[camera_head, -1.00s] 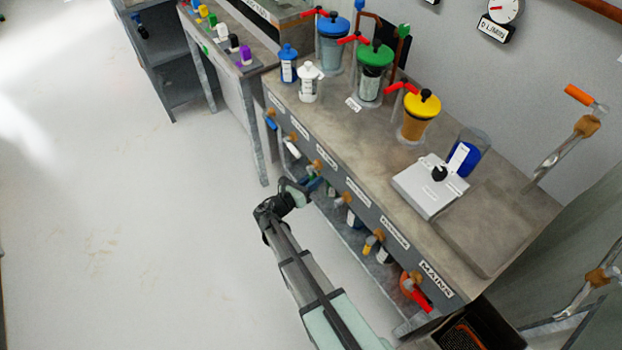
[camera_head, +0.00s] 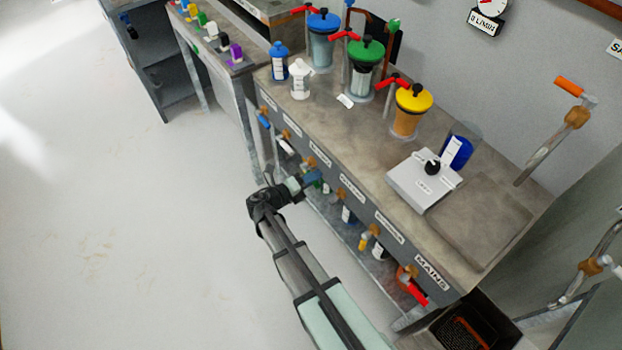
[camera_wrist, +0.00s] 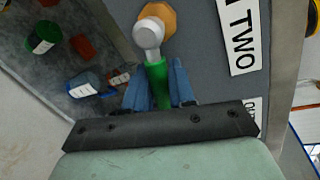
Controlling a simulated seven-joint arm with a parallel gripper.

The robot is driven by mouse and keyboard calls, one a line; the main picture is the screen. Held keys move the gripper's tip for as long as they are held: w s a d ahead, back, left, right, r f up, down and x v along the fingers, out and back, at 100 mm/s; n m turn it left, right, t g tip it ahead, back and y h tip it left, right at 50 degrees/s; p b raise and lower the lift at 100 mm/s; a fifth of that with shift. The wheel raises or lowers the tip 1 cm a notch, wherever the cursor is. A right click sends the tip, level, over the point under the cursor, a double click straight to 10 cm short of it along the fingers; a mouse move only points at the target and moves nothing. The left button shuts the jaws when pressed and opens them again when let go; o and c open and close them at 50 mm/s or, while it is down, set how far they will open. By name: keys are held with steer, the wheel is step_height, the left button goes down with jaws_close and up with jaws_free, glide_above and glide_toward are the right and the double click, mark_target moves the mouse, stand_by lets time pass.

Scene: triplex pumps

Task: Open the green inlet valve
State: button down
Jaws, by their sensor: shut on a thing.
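The green inlet valve handle (camera_wrist: 156,88) shows in the wrist view, joined to a pale metal valve stem (camera_wrist: 149,38) on an orange-brown fitting (camera_wrist: 160,16) on the bench's front panel. My gripper (camera_wrist: 160,85) has its two blue fingers on either side of the green handle and is shut on it. In the head view my gripper (camera_head: 312,178) is at the bench front, below the row of labels. The handle is hidden there by my gripper. The handle's outer end is hidden behind the gripper body in the wrist view.
A label reading "TWO" (camera_wrist: 242,35) is right of the valve. Other valves, including a red one (camera_head: 414,292) under the MAINS label, line the panel. A green-lidded canister (camera_head: 364,68) stands on the bench. The floor at left is clear.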

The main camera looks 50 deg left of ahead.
steer(key=shift+d+r+n+h, duration=0.1)
steer(key=shift+r+n+h, duration=0.4)
steer(key=shift+n, duration=0.7)
steer(key=shift+r, duration=0.2)
steer(key=c, duration=1.1)
jaws_free()
steer(key=s+r, duration=0.2)
steer(key=s, duration=1.1)
steer(key=shift+s+r, duration=0.3)
steer(key=shift+r, duration=0.05)
steer(key=shift+f, duration=0.1)
